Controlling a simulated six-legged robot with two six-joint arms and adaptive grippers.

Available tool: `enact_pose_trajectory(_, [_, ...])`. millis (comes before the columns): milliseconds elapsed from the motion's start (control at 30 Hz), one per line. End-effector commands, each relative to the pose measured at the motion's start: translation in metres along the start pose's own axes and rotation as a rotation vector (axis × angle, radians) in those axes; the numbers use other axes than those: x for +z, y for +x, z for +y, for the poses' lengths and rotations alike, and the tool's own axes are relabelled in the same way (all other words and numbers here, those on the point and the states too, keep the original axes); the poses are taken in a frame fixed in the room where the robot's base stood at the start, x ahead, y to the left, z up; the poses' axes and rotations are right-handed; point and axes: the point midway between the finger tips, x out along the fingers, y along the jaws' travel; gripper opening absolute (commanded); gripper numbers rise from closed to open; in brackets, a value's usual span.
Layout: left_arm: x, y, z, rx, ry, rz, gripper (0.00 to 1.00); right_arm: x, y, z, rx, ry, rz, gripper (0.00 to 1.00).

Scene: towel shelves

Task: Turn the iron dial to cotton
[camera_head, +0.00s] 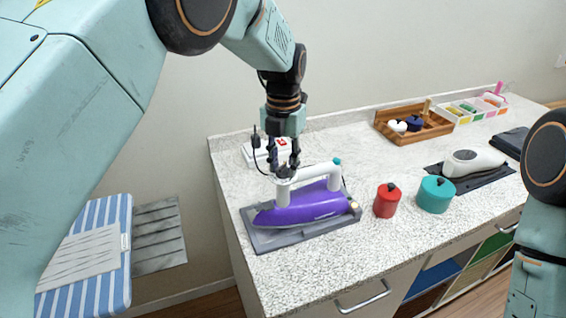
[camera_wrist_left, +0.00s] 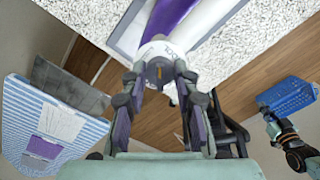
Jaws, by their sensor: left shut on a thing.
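The purple iron (camera_head: 304,205) with its white handle stands on a grey rest (camera_head: 285,240) at the near left of the counter. Its purple body also shows in the left wrist view (camera_wrist_left: 172,18). The iron's pale dial (camera_wrist_left: 157,68) has an orange mark and small dark lettering around it, too small to read. My left gripper (camera_head: 285,172) comes down from above at the left end of the handle. Its fingers (camera_wrist_left: 158,82) are shut on the dial, one on each side. My right gripper does not show clearly; only part of my right arm is at the right edge.
A red pot (camera_head: 387,201) and a teal pot (camera_head: 435,195) stand to the right of the iron. A white box (camera_head: 258,156) is behind my left gripper. A wooden tray (camera_head: 402,138) is at the back. A striped ironing board (camera_head: 115,230) stands left of the counter.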

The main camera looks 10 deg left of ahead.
Motion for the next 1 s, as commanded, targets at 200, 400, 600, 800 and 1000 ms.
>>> enact_pose_trajectory(200, [0.0,0.0,0.0,0.0,0.0,0.001,0.42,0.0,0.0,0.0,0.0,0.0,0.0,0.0])
enact_pose_trajectory(400, [0.0,0.0,0.0,0.0,0.001,0.0,0.53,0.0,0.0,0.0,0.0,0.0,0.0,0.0])
enact_pose_trajectory(600, [0.0,0.0,0.0,0.0,0.001,0.0,0.53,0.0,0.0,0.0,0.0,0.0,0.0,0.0])
enact_pose_trajectory(800, [0.001,-0.018,0.0,0.001,0.001,-0.005,0.53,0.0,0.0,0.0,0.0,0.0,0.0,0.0])
enact_pose_trajectory(1000, [0.001,-0.058,0.0,0.001,0.001,-0.006,0.53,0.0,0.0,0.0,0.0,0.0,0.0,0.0])
